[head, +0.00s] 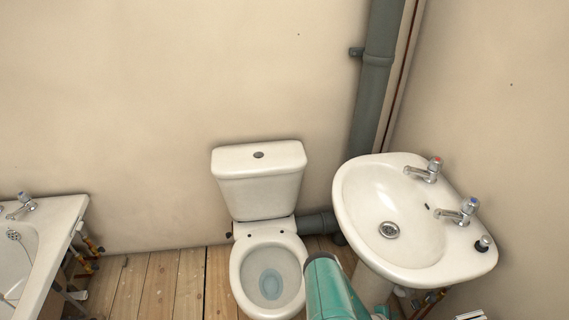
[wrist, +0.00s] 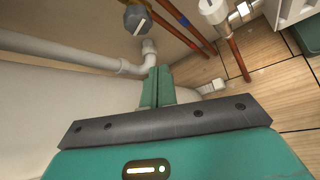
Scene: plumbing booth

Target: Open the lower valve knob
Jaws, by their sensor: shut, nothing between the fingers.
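In the wrist view, my gripper (wrist: 157,88) has its two teal fingers together with nothing between them. A dark grey round knob (wrist: 138,19) with a pale bar across its face is beyond the fingertips, slightly left and apart from them. A white and chrome valve fitting (wrist: 212,10) on a copper pipe is further right. I cannot tell for sure which of these is the lower valve knob. In the head view the gripper and the knob are hidden.
A white waste pipe (wrist: 70,52) with an elbow is left of the knob. Copper pipes (wrist: 238,58) run near it above the plank floor (wrist: 285,90). The basin (head: 350,215) overhangs this corner, with the toilet (head: 240,275) to its left.

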